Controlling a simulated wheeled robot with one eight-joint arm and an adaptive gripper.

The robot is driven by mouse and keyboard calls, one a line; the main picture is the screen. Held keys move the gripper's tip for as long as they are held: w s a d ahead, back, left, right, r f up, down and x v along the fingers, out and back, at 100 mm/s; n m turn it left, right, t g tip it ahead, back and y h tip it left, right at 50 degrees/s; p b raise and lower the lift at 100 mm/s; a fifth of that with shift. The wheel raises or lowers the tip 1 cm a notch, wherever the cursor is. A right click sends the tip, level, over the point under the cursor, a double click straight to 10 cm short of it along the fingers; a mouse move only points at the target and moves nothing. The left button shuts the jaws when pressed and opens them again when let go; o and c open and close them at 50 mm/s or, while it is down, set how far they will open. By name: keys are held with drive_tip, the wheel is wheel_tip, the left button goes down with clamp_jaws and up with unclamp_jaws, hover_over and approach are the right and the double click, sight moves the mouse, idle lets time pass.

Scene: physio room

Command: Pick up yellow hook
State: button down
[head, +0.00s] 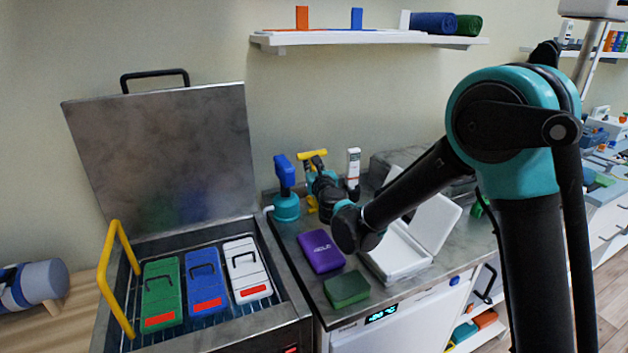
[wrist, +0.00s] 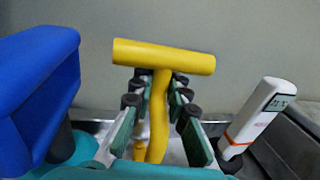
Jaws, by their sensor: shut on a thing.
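The yellow hook (wrist: 164,57) has a wide crossbar on top and a curved stem. In the wrist view its stem runs down between the two fingers of my gripper (wrist: 160,82), which is shut on it. In the head view the hook's crossbar (head: 312,155) shows above my gripper (head: 318,175), near the back wall behind the counter. A bit of yellow also shows lower down. The hook is upright. Its lower end is mostly hidden by my gripper, so I cannot tell whether it touches the counter.
A blue-topped teal spray bottle (head: 286,190) stands close left of my gripper, a white thermometer (head: 353,170) close right. A purple pack (head: 320,251), green block (head: 347,288) and open white case (head: 397,252) lie nearer. The open steel box (head: 160,160) stands left; a shelf (head: 370,40) hangs above.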

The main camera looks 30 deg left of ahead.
idle(0.4)
wheel_tip(320, 180, up, 10)
drive_tip(key=shift+r, duration=0.1)
idle(0.5)
drive_tip(key=shift+s, duration=0.1)
idle(0.4)
